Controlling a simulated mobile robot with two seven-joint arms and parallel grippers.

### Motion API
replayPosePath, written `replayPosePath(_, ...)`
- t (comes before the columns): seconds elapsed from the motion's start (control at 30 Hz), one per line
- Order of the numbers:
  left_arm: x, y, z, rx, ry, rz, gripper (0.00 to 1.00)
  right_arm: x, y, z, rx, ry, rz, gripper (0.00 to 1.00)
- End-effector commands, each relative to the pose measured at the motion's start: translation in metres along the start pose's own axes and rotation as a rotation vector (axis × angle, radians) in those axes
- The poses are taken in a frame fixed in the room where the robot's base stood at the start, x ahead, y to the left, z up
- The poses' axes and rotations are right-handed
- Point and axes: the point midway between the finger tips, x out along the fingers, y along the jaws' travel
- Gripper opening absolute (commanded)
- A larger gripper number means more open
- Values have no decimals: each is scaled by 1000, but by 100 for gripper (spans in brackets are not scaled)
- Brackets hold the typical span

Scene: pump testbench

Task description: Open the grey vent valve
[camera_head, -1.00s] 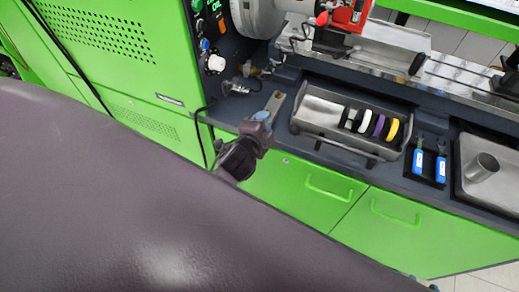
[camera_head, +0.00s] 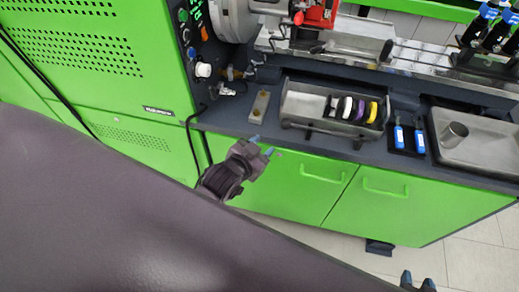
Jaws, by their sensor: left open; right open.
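A small grey metal fitting with a lever-like part (camera_head: 226,90) sits at the left end of the bench, beside the green cabinet. It may be the grey vent valve, but it is too small to tell its position. A brass-coloured fitting (camera_head: 238,73) is just behind it. My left gripper (camera_head: 262,146) is open and empty at the bench's front edge, in front of and to the right of these fittings, apart from them. My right gripper (camera_head: 418,281) is open at the bottom edge, far from the fittings; only its fingertips show.
A flat metal bar (camera_head: 260,107) lies on the bench just beyond my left gripper. A grey tray with coloured rings (camera_head: 302,104), blue-handled tools (camera_head: 399,136) and a metal tray with a cup (camera_head: 476,154) stand to the right. A black cable (camera_head: 190,142) hangs at the left.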

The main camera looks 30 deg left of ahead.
Motion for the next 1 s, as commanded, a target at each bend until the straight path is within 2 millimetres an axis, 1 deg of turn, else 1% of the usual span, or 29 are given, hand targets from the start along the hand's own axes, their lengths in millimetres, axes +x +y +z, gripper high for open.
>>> replayPosePath(0.17,-1,2,0,-34,1,8,41,2,-1,-4,0,8,-1,43)
replayPosePath(0.43,0,2,0,-33,3,8,41,4,-1,-7,0,14,-2,43)
replayPosePath(0.57,12,4,-9,-29,35,11,41,8,-2,1,0,12,-2,43)
replayPosePath(0.67,34,5,-25,-33,88,9,41,15,-3,17,0,4,-3,43)
replayPosePath(0.73,52,4,-38,-44,131,3,41,21,-5,32,0,-8,-4,43)
replayPosePath(0.83,78,4,-58,-118,200,17,41,30,-7,53,-1,-25,-6,43)
replayPosePath(0.93,100,4,-87,-269,323,54,41,39,-10,72,-3,-41,-10,43)
replayPosePath(1.0,111,2,-108,-419,424,88,41,44,-12,82,-4,-50,-13,43)
